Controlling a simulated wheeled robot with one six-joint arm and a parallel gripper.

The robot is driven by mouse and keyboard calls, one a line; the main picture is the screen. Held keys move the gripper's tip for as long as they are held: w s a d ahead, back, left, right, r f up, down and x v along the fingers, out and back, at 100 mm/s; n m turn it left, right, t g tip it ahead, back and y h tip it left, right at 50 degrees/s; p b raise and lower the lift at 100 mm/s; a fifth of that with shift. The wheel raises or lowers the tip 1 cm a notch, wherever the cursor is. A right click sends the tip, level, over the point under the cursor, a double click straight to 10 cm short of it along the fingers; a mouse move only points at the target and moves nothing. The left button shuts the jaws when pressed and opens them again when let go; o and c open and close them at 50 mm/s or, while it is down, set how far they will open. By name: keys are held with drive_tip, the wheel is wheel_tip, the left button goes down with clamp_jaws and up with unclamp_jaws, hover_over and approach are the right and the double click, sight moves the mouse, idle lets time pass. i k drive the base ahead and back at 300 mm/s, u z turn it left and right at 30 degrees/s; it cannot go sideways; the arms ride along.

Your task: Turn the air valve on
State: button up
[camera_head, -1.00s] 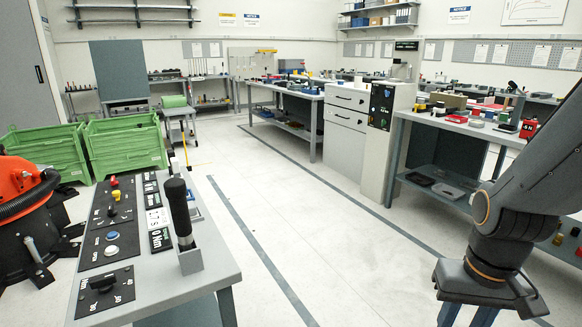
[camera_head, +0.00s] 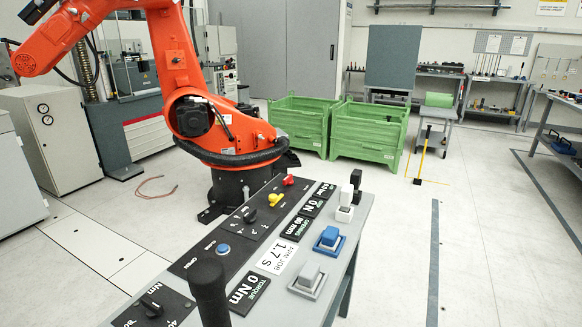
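A control bench (camera_head: 352,228) with a dark panel stands in the foreground. The panel carries a red knob (camera_head: 288,180), a yellow handle (camera_head: 276,199), a black knob (camera_head: 249,214) and a blue button (camera_head: 222,248). Another black knob (camera_head: 151,304) sits near the bottom left. I cannot read which control is the air valve. My gripper is not in view.
A black upright handle (camera_head: 208,292) rises in front of the panel. Blue (camera_head: 329,240), grey (camera_head: 308,278) and white (camera_head: 345,210) blocks stand along the bench's right side. An orange robot arm (camera_head: 190,95) stands behind. Green crates (camera_head: 300,124) are farther back.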

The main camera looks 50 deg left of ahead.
sight(289, 180)
drive_tip(key=u, duration=0.55)
drive_tip(key=i, duration=1.4)
drive_tip(key=u, duration=1.85)
drive_tip(key=i, duration=0.85)
drive_tip(key=u, duration=0.8)
